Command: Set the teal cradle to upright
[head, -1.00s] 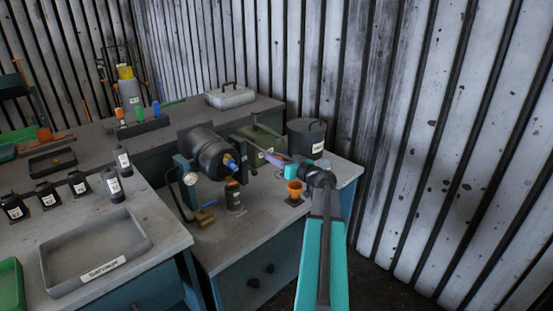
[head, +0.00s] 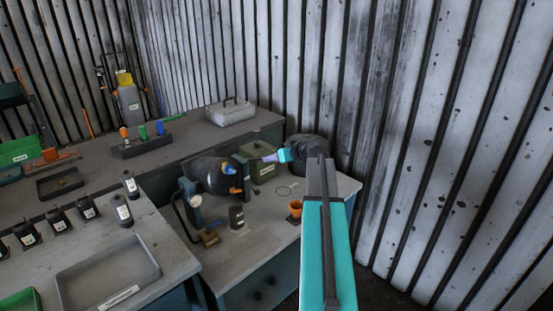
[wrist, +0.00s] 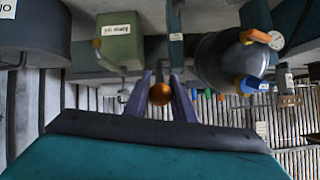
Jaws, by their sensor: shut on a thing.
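The teal cradle (head: 189,193) stands on the near bench and holds a dark drum (head: 212,176). The drum lies roughly on its side, with blue and orange parts at its right end. The drum also shows at the right of the wrist view (wrist: 222,62). My gripper (head: 265,158) is to the right of the drum, its purple fingers pointing left. In the wrist view an orange ball (wrist: 160,94) sits between the fingers, and they are shut on it. I cannot tell how the ball joins the cradle; in the head view it is hidden.
A green box (head: 263,172) and a dark bin (head: 310,150) stand close behind my gripper. A gauge (wrist: 275,40) is beside the drum. The bench front is partly clear.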

